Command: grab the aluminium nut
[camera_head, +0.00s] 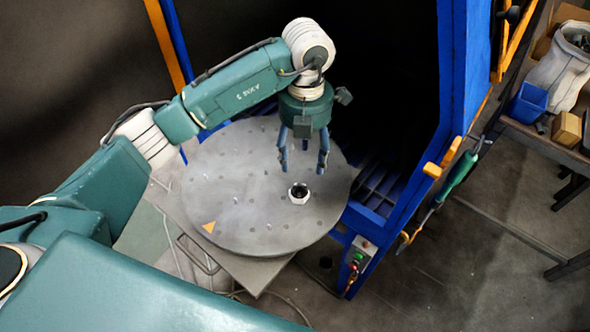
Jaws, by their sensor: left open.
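The aluminium nut (299,193) is a small, pale ring with a dark hole. It lies on the round grey turntable (235,200), right of its middle. My left gripper (303,168) points down just above and behind the nut in the picture. Its blue fingers are apart, with nothing between them. The nut looks clear of the fingers, though the exact height of the gripper over the plate is hard to tell. My right gripper does not show.
The turntable has several small holes and pegs and an orange triangle (209,227) near its front edge. A blue machine frame (452,80) stands close on the right, with a control box (357,262) below. A shelf with a blue bin (529,102) is at far right.

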